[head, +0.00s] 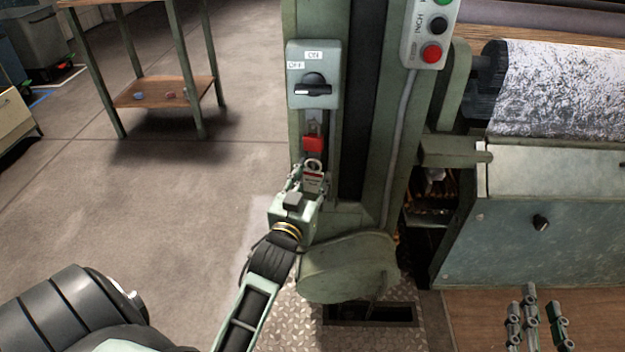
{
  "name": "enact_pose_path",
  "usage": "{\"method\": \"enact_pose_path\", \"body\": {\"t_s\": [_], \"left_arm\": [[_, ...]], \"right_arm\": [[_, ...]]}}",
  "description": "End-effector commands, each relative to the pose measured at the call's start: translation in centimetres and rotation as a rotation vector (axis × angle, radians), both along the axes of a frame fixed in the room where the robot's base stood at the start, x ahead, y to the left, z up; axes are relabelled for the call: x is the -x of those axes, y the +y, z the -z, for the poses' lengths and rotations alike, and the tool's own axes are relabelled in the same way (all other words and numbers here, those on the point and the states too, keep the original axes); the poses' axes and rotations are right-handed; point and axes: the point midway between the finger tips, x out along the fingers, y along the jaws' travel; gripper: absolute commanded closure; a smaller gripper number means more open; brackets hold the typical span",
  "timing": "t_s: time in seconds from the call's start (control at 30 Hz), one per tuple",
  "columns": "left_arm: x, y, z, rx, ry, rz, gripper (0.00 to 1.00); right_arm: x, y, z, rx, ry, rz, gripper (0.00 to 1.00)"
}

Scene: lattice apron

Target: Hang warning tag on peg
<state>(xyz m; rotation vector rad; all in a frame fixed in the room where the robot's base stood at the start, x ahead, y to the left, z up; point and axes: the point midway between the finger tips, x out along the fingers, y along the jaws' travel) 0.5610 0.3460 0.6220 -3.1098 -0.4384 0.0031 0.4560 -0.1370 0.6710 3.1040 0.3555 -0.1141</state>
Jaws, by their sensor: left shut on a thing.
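The warning tag (314,182), a small white card with a red band, is held in my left gripper (309,178) in front of the green machine column. A pale ring (313,164) shows at the top of the tag, just below a red block (313,144) that looks like a padlock. The peg cannot be made out clearly; I cannot tell whether the ring is around it or only in front of it. My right gripper (540,325) is at the lower right, away from the tag, with its fingers apart and nothing seen between them.
A grey ON/OFF switch box (315,60) is on the column above the red block. A push-button box (430,35) is to its right. A roller (560,95) and sloped panel (540,220) fill the right side. Floor left of the column is open up to a table (150,92).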

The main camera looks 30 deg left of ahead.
Motion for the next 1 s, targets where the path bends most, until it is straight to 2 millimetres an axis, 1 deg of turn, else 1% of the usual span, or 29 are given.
{"method": "enact_pose_path", "body": {"t_s": [0.23, 0.6, 1.0], "left_arm": [[-0.03, 0.02, 0.08, 0.0, 0.0, 0.0, 0.86], [-0.33, 0.21, 0.85, 0.0, 0.0, -0.001, 0.86], [-0.34, 0.2, 0.86, 0.0, 0.0, 0.0, 0.86]], "right_arm": [[-0.02, 0.07, -0.07, -0.001, -0.002, -0.001, 0.71], [0.03, 0.17, -0.26, -0.006, -0.015, -0.003, 0.71], [0.22, 0.19, 0.04, -0.006, -0.009, -0.004, 0.71]]}}
